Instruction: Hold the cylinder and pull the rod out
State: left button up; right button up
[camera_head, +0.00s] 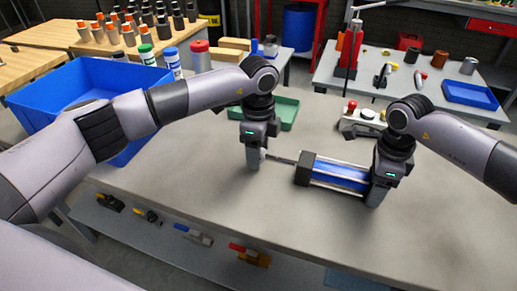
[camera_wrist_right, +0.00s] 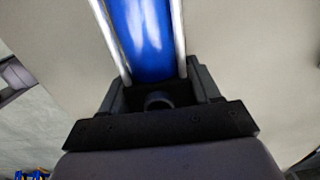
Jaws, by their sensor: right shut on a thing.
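The cylinder has a blue barrel (camera_head: 342,176) between silver tie rods, with dark end blocks, and lies on the grey table. My right gripper (camera_head: 376,194) is shut on its right end. In the right wrist view, the blue barrel (camera_wrist_right: 146,38) runs up from between the two fingers of the right gripper (camera_wrist_right: 158,92). A thin rod (camera_head: 282,160) sticks out of the cylinder's left end block. My left gripper (camera_head: 254,160) points down at the rod's left tip, where a small pale end piece shows beside it. Its fingers overlap in this view, so its grip is unclear.
A blue bin (camera_head: 50,108) stands at the table's left. A green tray (camera_head: 288,112) lies behind the left gripper. A control box with a red button (camera_head: 352,112) stands behind the cylinder. The tabletop in front of the cylinder is clear.

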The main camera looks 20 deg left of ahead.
jog(key=shift+d, duration=0.1)
pick_arm(q)
notch_tip(320, 180, up, 12)
dwell(0.5)
pick_arm(e)
jog(key=o, duration=1.6)
